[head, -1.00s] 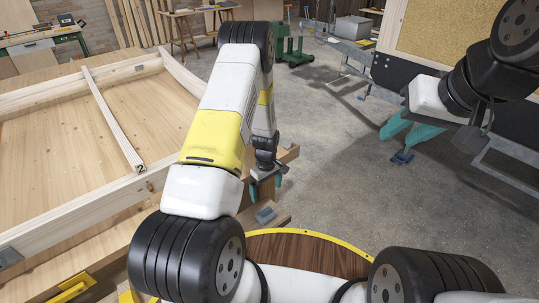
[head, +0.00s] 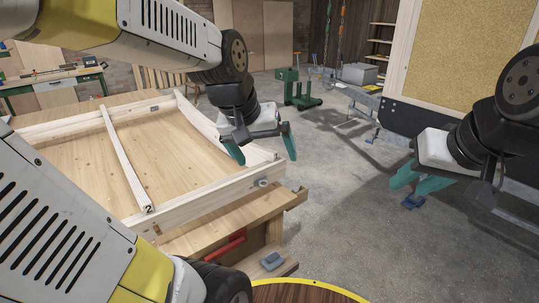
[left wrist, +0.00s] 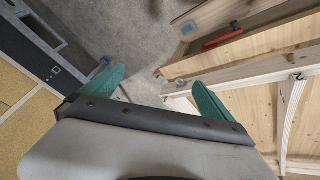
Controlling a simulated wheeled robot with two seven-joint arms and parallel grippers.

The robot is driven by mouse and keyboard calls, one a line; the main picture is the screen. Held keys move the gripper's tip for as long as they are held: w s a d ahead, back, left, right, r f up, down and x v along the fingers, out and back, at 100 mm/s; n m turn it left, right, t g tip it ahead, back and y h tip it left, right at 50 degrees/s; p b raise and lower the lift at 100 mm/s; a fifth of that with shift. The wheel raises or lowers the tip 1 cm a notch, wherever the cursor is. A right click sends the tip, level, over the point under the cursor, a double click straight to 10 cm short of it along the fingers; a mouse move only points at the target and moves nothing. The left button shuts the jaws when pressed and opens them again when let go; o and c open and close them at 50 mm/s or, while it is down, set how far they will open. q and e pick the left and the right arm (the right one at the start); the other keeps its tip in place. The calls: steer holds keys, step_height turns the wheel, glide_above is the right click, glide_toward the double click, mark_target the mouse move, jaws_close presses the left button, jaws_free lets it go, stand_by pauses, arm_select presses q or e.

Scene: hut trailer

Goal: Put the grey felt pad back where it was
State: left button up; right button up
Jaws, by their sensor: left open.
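A small grey piece (head: 271,261) lies on a low wooden ledge at the near end of the bench; it also shows in the left wrist view (left wrist: 189,28). Another small grey piece (head: 262,182) sits at the right end of the frame's front beam, also in the left wrist view (left wrist: 297,77). I cannot tell which is the felt pad. My left gripper (head: 263,151) is open and empty, its teal fingers above and behind the beam's right end; they also show in the left wrist view (left wrist: 158,88). My right gripper (head: 408,188) is open and empty over the floor at right.
The wooden frame (head: 190,208) lies on the bench (head: 215,228), with a red handle (head: 225,248) below its edge. A further grey patch (head: 153,108) is on the far beam. A corkboard panel (head: 455,50) stands at right. The concrete floor (head: 340,215) between is clear.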

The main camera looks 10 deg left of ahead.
arm_select(q)
steer(key=s+r+m+t, duration=0.1)
steer(key=s+r, duration=0.1)
steer(key=s, duration=0.4)
steer(key=shift+s+d+m, duration=0.15)
steer(key=shift+s+m, duration=0.2)
steer(key=shift+m, duration=0.05)
